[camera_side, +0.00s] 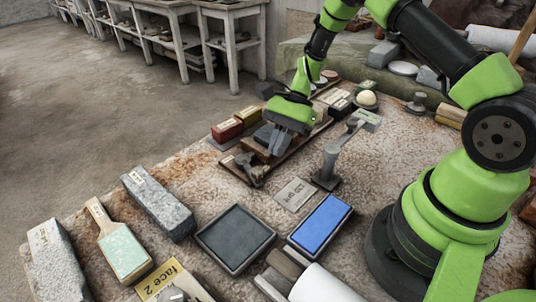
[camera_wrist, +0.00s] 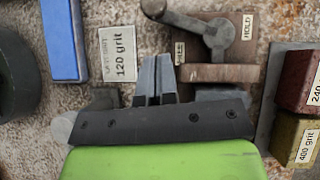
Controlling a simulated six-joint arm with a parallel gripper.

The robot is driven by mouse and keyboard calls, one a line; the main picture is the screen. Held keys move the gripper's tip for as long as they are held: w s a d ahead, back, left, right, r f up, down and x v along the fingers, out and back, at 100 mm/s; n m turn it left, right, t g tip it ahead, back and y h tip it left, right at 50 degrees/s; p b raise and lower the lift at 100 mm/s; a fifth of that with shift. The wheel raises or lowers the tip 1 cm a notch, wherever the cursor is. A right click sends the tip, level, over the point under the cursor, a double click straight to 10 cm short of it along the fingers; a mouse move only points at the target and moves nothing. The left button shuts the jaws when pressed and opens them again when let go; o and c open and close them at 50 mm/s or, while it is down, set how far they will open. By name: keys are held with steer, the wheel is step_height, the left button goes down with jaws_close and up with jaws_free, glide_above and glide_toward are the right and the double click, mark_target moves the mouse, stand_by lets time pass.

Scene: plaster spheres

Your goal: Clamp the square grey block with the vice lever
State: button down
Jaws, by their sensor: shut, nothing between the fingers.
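The vice shows in the wrist view, with a rust-brown plate (camera_wrist: 232,40), a brown jaw bar (camera_wrist: 222,73) and HOLD and another label. Its dark grey lever (camera_wrist: 190,22) turns on a round pivot, its knobbed end pointing up-left, away from the HOLD label. A grey block (camera_wrist: 215,94) lies beside the jaw bar, mostly hidden by my gripper; I cannot tell whether it touches. My gripper (camera_wrist: 157,62) is shut and empty, left of the jaw bar and apart from the lever. In the side view, my gripper (camera_side: 276,143) is low over the vice, and the lever (camera_side: 247,167) is at the near end.
Red and yellow grit blocks (camera_side: 227,130) stand behind the vice. A 120 grit card (camera_side: 295,194), blue stone (camera_side: 320,224) and dark tray (camera_side: 235,238) lie nearer. Bare stained tabletop (camera_side: 212,188) is left of the card.

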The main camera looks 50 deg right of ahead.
mark_target(257, 168)
steer(key=shift+s+a+f, duration=0.1)
steer(key=shift+a, duration=0.85)
steer(key=shift+s+a+f, duration=0.1)
steer(key=shift+a, duration=0.85)
steer(key=shift+a+m+t, duration=0.3)
steer(key=shift+m+t, duration=0.1)
steer(key=shift+m, duration=0.2)
steer(key=shift+a+m+t, duration=0.7)
steer(key=shift+m+t, duration=0.1)
steer(key=shift+m, duration=0.3)
steer(key=m, duration=0.1)
steer(key=a+m+t, duration=0.1)
steer(key=a+m+t+h, duration=0.1)
steer(key=shift+w+m, duration=0.25)
steer(key=shift+m, duration=0.05)
steer(key=shift+w+a, duration=0.7)
steer(key=shift+a, duration=0.15)
steer(key=shift+w+a, duration=0.7)
steer(key=shift+w, duration=0.1)
steer(key=shift+w+f+t, duration=0.1)
steer(key=shift+t, duration=0.2)
